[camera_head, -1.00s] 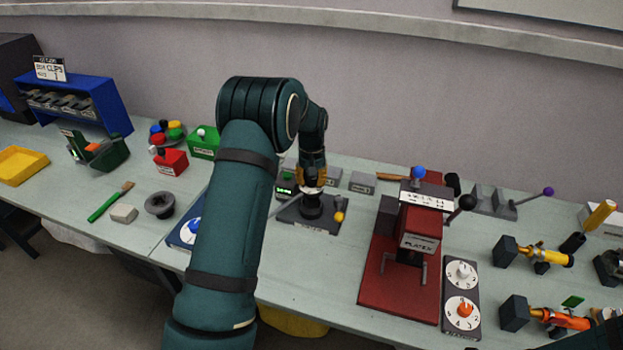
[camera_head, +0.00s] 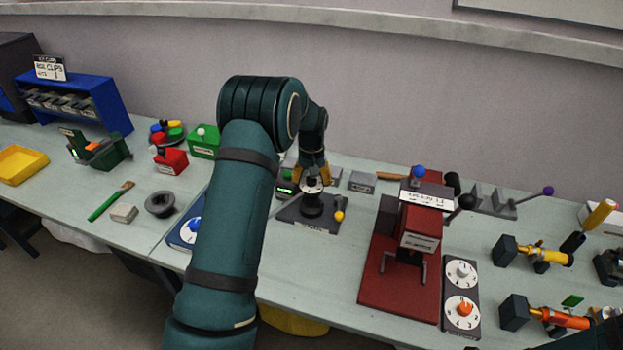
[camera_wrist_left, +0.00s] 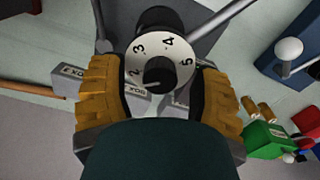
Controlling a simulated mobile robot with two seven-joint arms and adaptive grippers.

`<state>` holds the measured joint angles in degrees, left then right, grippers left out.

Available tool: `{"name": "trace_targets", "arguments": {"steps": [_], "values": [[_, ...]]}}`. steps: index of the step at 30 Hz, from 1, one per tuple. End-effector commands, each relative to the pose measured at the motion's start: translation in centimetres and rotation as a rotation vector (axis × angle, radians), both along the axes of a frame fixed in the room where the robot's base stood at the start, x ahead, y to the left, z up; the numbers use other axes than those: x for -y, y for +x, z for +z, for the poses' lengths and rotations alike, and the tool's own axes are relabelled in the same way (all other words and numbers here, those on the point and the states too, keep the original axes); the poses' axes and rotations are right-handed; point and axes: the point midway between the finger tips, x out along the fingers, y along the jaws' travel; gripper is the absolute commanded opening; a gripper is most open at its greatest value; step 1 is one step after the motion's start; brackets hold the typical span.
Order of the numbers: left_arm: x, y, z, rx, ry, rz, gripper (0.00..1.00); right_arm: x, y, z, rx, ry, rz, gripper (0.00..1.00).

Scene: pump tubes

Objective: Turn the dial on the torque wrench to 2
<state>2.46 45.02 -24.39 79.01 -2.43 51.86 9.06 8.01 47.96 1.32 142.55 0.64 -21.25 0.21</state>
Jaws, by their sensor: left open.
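A white dial (camera_wrist_left: 142,75) with a black centre knob (camera_wrist_left: 160,74) tops a dark post. Its numbers 2, 3, 4 and 5 show in the left wrist view, with 4 at the picture's top; I cannot tell the setting. In the head view the dial (camera_head: 312,186) stands on a dark base (camera_head: 298,213). My left gripper (camera_head: 313,172) is open and empty just behind and above the dial. In the left wrist view its yellow-brown fingers (camera_wrist_left: 162,82) show on either side of the knob, apart from it.
Grey blocks (camera_head: 361,182) stand behind the dial. A red press (camera_head: 420,232) and a panel with white and orange dials (camera_head: 459,317) stand to the right. A green box (camera_head: 204,144) and red box (camera_head: 171,162) stand left. Bare table lies in front of the base.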

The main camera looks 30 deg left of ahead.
Motion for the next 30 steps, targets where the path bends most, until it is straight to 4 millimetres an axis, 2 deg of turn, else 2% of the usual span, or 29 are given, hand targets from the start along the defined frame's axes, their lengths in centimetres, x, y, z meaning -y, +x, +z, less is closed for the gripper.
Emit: {"name": "trace_targets", "arguments": {"steps": [4, 7, 18, 21, 25, 30], "values": [[0.0, 0.0, 0.6, 0.002, 0.0, 0.0, 0.63, 0.0, 0.0, 0.0, 0.0, 0.0, 0.0, 0.47], [0.0, 0.1, 1.8, 0.003, 0.0, 0.0, 0.63, 0.0, 0.0, 0.0, 0.0, 0.0, 0.0, 0.47], [0.0, 0.1, 9.1, 0.004, 0.0, -0.001, 0.63, 0.0, 0.0, 0.0, 0.0, 0.0, 0.0, 0.47], [0.0, 0.1, 10.5, 0.002, 0.0, -0.001, 0.63, 0.0, 0.0, 0.0, 0.0, 0.0, 0.0, 0.47], [0.0, 0.0, 11.6, 0.001, 0.0, 0.0, 0.63, 0.0, 0.0, 0.0, 0.0, 0.0, 0.0, 0.47], [0.0, 0.0, 12.0, 0.0, 0.0, 0.0, 0.63, 0.0, 0.0, 0.0, 0.0, 0.0, 0.0, 0.47]]}}
